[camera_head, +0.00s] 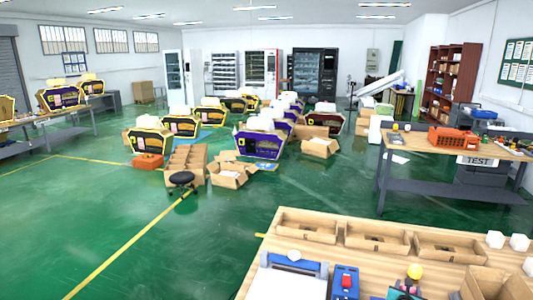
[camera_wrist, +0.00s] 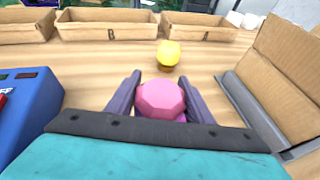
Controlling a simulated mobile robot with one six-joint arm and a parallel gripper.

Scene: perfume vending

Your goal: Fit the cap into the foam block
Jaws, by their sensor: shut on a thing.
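In the wrist view, a pink faceted cap (camera_wrist: 160,99) sits between the two dark purple fingers of my gripper (camera_wrist: 158,92). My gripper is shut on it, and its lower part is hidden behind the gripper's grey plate. In the head view my gripper (camera_head: 405,291) is small at the bottom edge, above the wooden table. White blocks, which may be the foam, stand at the table's right in the head view (camera_head: 495,239) and at the top right of the wrist view (camera_wrist: 250,20). I cannot make out a socket in them.
A yellow ball-topped item (camera_wrist: 168,54) stands on the table (camera_wrist: 110,63) just beyond the fingertips. An open cardboard box (camera_wrist: 288,75) is to the right, a blue control box (camera_wrist: 32,105) to the left. Several shallow cardboard trays (camera_wrist: 108,25) line the far side.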

